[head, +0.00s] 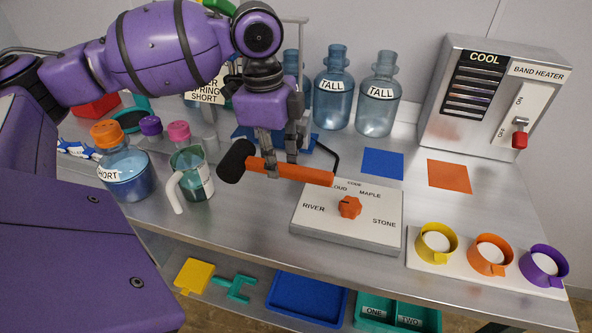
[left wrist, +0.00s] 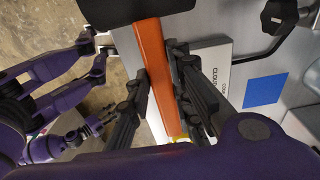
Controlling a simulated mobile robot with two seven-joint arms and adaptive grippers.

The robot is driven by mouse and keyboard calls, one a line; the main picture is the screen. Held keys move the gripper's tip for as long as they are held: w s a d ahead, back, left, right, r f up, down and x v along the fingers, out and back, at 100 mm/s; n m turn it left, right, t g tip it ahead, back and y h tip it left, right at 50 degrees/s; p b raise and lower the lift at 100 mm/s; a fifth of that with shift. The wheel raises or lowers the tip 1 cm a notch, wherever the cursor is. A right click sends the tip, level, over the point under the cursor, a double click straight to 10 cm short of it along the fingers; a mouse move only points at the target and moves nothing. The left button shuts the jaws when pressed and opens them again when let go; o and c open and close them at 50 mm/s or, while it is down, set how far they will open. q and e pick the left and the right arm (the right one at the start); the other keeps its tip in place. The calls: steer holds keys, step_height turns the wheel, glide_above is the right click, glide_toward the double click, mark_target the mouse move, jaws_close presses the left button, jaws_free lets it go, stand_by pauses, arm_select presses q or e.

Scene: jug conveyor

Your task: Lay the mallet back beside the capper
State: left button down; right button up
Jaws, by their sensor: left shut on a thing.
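The mallet has a black head (head: 236,160) and an orange handle (head: 312,175). The left wrist view shows the orange handle (left wrist: 157,75) between my left fingers (left wrist: 160,95). A stand with a blue base (head: 312,137) and a grey frame, perhaps the capper, is mostly hidden behind my left gripper.
The dial box (head: 345,227) lies just right of the mallet. A pitcher (head: 193,175) and a short jug (head: 127,178) stand left. Tall jugs (head: 378,95) stand behind. Blue (head: 383,163) and orange (head: 449,176) squares mark clear bench. Cups (head: 436,243) line the front right.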

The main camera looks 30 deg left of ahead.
arm_select(q)
steer(key=w+f, duration=0.5)
steer(key=f, duration=0.1)
steer(key=w+f+b, duration=0.1)
steer(key=w+f, duration=0.4)
steer(key=w, duration=0.1)
steer(key=shift+w+d+f, duration=0.2)
steer(key=shift+f, duration=0.2)
arm_select(e)
steer(key=shift+d+f, duration=0.3)
steer(key=shift+f, duration=0.25)
arm_select(q)
steer(key=shift+f, duration=0.2)
arm_select(e)
steer(key=shift+w+r, duration=0.1)
steer(key=shift+r, duration=0.05)
arm_select(q)
steer(key=c, duration=1.6)
jaws_free()
steer(key=shift+o, duration=0.2)
